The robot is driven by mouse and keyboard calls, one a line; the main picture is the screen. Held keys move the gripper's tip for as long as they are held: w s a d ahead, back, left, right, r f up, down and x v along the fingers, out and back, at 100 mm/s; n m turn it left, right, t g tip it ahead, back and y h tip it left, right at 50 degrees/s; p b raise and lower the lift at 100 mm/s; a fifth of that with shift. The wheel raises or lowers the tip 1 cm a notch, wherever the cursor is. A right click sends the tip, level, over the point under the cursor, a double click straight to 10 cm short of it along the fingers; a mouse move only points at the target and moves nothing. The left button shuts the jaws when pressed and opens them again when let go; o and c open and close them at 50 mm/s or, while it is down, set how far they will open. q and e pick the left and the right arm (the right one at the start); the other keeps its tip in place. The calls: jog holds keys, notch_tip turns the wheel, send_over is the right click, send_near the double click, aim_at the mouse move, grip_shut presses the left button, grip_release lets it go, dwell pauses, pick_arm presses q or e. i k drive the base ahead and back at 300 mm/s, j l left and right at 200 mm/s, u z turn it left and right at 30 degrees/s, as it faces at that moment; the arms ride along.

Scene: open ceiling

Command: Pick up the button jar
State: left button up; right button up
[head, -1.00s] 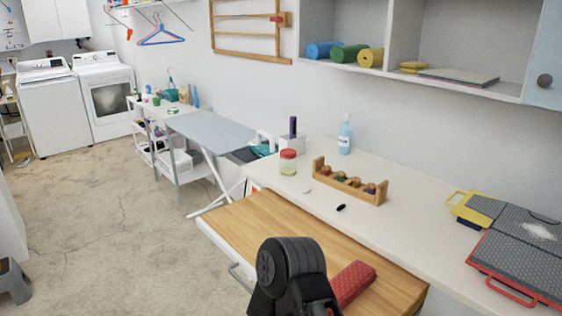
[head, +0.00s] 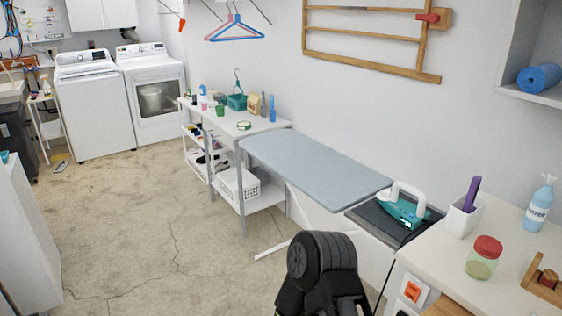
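A clear glass jar with a red lid (head: 483,258), likely the button jar, stands upright on the white counter (head: 452,262) at the lower right of the head view. It has pale greenish contents low inside; I cannot make out single buttons. A dark rounded link of one of my arms shows at the bottom middle, left of the jar and apart from it. Neither of my grippers is in view.
A white cup with a purple item (head: 464,215), a blue spray bottle (head: 539,204) and a wooden rack (head: 545,283) stand near the jar. A teal iron (head: 403,207) sits at the end of the ironing board (head: 315,168). The concrete floor (head: 150,220) at left is open.

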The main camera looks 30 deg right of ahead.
aim_at(479, 267)
jog(key=i, duration=2.05)
jog(key=z, duration=4.7)
jog(key=k+j, duration=0.05)
